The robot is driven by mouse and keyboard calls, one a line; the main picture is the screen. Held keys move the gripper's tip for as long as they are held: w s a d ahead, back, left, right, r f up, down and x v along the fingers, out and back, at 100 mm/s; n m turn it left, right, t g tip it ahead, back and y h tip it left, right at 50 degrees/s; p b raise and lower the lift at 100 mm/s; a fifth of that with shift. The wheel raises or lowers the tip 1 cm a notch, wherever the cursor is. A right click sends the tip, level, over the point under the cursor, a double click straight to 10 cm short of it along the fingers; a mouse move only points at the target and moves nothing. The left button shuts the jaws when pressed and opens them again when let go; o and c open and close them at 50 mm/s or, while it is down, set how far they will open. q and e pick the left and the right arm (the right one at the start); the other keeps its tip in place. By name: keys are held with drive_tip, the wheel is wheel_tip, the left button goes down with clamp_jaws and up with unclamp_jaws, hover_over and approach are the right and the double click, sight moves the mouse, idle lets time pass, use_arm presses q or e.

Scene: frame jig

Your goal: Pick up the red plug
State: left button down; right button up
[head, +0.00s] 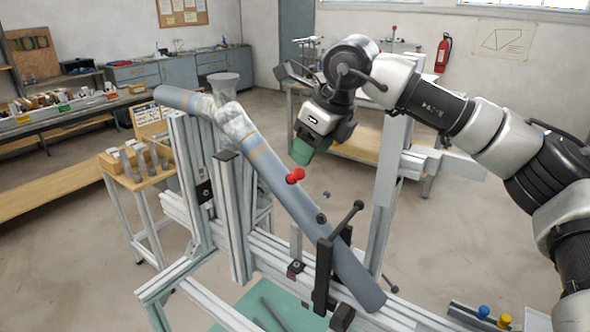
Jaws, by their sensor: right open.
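The red plug (295,175) shows as a small round-headed red piece at the upper edge of the long grey-blue tube (295,205). I cannot tell whether it is seated in the tube. My right gripper (311,152) reaches in from the right, pointing down, with its green tip just above and to the right of the plug. It looks apart from the plug and holds nothing that I can see. The gap between its fingers is hard to see from this side. My left gripper is not in view.
The tube slants across an aluminium frame (232,215), with a black clamp and handle (325,275) at its lower end. A blue plug (483,312) and a yellow plug (504,320) stand at the bottom right. A small table (165,178) stands left.

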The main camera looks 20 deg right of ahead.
sight(301, 172)
drive_tip(key=shift+w+f, duration=0.4)
drive_tip(key=shift+f, duration=0.3)
drive_tip(key=p+x, duration=0.3)
drive_tip(key=x, duration=0.1)
drive_tip(key=shift+w+f, duration=0.15)
drive_tip(key=shift+w+a+f, duration=0.1)
drive_tip(key=shift+f, duration=0.15)
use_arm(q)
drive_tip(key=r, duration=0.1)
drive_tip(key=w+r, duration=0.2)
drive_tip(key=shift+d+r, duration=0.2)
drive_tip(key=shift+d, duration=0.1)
use_arm(e)
drive_tip(key=shift+f, duration=0.1)
drive_tip(key=shift+c, duration=0.6)
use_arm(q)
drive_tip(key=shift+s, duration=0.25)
use_arm(e)
drive_tip(key=c, duration=0.9)
